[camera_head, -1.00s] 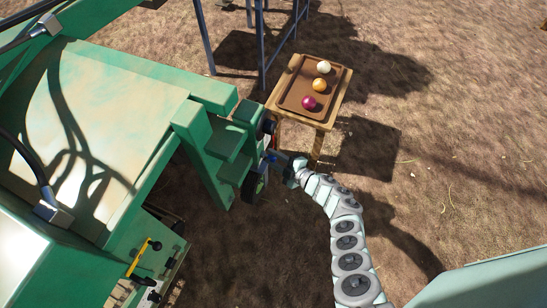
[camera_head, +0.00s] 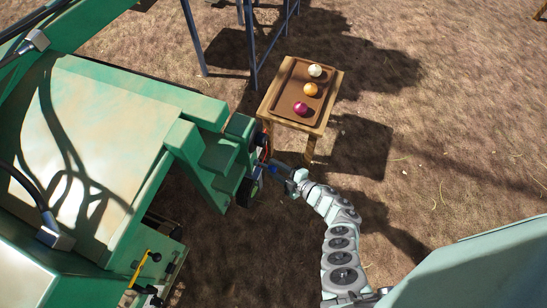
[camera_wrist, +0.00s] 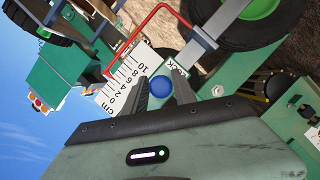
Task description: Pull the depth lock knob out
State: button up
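The round blue knob (camera_wrist: 160,88) shows in the middle of the wrist view, beside a white plate with partly hidden lettering ending in "CK". I take it for the depth lock knob. My gripper (camera_wrist: 161,84) has one dark finger on each side of it. The fingers stand apart with the knob between them; whether they press on it cannot be told. In the camera_head view my gripper (camera_head: 284,176) is at the right side of the green machine (camera_head: 110,130), near a small dark wheel (camera_head: 248,191), and the knob is not clear there.
A white centimetre scale (camera_wrist: 125,80) and a red bent rod (camera_wrist: 150,15) are close to the fingers. Large black tyres (camera_wrist: 245,20) stand beyond. A wooden table (camera_head: 328,105) holds a brown tray (camera_head: 284,95) with three onions, behind the gripper. Bare ground lies to the right.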

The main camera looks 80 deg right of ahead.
jog(key=shift+o, duration=0.7)
jog(key=shift+s, duration=0.15)
jog(key=shift+o, duration=0.9)
jog(key=p+v, duration=0.4)
jog(key=v, duration=0.6)
jog(key=shift+s+a, duration=0.2)
jog(key=shift+a, duration=0.1)
jog(key=shift+r, duration=0.1)
jog(key=shift+w+p, duration=0.1)
jog(key=shift+p, duration=0.2)
